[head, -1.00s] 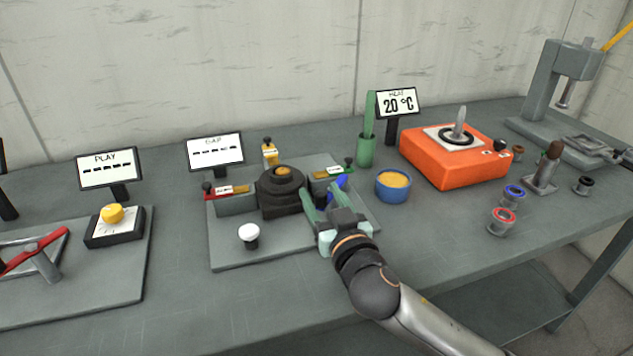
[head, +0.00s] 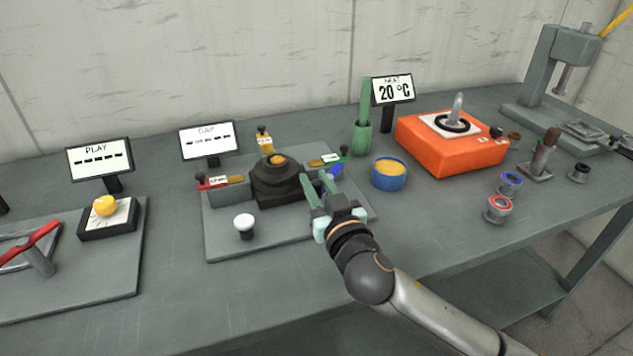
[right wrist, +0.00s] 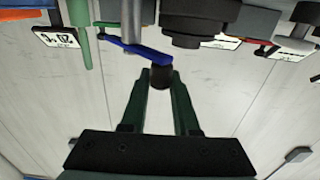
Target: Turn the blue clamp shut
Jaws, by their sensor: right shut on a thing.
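The blue clamp (head: 336,170) is a blue lever on the grey plate, beside the black stepped round block (head: 277,190). In the head view my right gripper (head: 317,179) partly hides it. In the right wrist view the blue lever (right wrist: 135,45) slants across and has a dark knob (right wrist: 160,77) at one end. My right gripper (right wrist: 160,78) is shut on that knob, with a green finger on each side. My left gripper is not in view.
The grey plate (head: 285,235) also bears a white knob (head: 244,222) and red, yellow and green tagged parts. A green holder (head: 361,138), a blue bowl (head: 389,174) and an orange box (head: 450,145) stand to the right. The table front is clear.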

